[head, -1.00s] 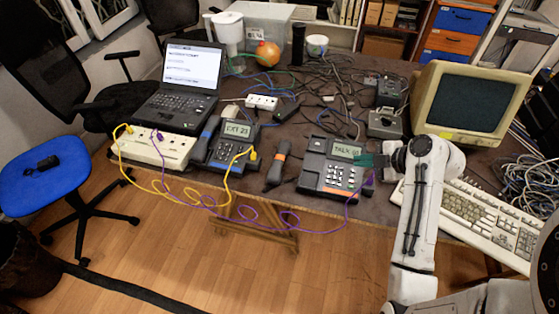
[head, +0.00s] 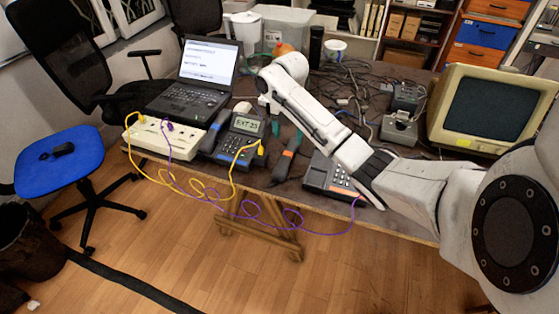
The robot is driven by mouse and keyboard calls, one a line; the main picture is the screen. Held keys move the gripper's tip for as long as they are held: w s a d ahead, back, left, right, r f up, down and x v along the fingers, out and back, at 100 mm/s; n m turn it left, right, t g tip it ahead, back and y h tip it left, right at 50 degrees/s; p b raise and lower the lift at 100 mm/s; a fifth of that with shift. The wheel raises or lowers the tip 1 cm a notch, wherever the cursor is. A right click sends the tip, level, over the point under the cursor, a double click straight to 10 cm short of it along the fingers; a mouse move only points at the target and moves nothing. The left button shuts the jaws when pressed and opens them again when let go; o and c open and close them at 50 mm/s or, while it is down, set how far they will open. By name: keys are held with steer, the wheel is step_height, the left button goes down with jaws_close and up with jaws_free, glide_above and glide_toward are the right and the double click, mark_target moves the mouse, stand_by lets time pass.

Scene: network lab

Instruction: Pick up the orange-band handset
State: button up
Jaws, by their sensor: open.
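The orange-band handset (head: 283,164) is dark and lies on the table between the two desk phones, its long side pointing toward the table's front edge. My gripper (head: 286,132) hangs down at its far end, with teal fingertips apart and nothing visibly held. I cannot tell whether a finger touches the handset. The handset's far end is partly hidden by the fingers.
The left phone (head: 237,143) shows "EXT 23" and has another handset (head: 214,133) on its left side. The right phone (head: 326,175) is partly hidden by my arm. Yellow and purple cables (head: 252,209) loop over the front edge.

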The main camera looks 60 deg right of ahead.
mark_target(287, 154)
steer(key=f, duration=1)
steer(key=shift+w+d+f, duration=0.1)
steer(key=shift+w+d, duration=0.05)
steer(key=shift+w, duration=0.05)
jaws_close()
stand_by(0.3)
